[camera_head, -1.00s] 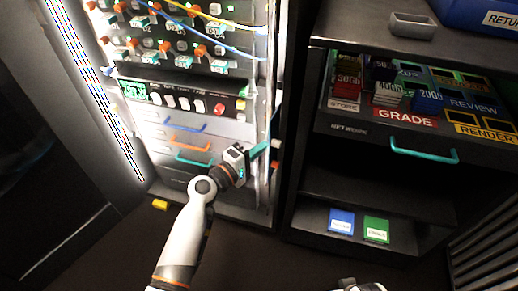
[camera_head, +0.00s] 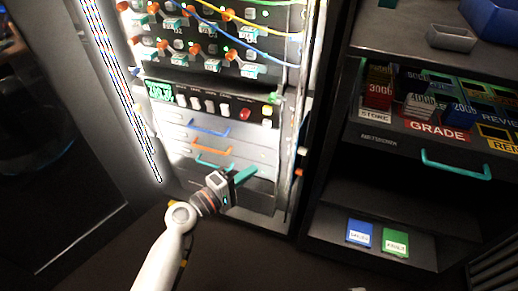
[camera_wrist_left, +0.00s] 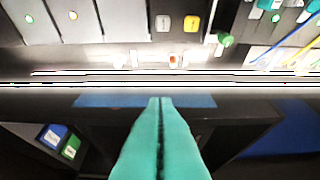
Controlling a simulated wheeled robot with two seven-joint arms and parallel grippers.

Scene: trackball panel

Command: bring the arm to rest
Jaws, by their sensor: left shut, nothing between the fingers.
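My left arm comes up from the bottom of the head view. Its left gripper (camera_head: 246,175) has teal fingers, shut and empty, in front of the lower drawers of the lit rack (camera_head: 262,200). In the left wrist view the two teal fingers (camera_wrist_left: 160,105) lie together with only a dark seam between them. I cannot tell from these views how far the fingertips are from the rack. My right gripper is not in view.
The rack has a panel with a red button (camera_head: 244,113), and drawers with blue (camera_head: 209,130), orange and teal handles. Cables hang above. To the right a dark cabinet (camera_head: 330,190) holds coloured blocks, a teal handle (camera_head: 456,166), and blue (camera_head: 360,233) and green (camera_head: 395,242) boxes.

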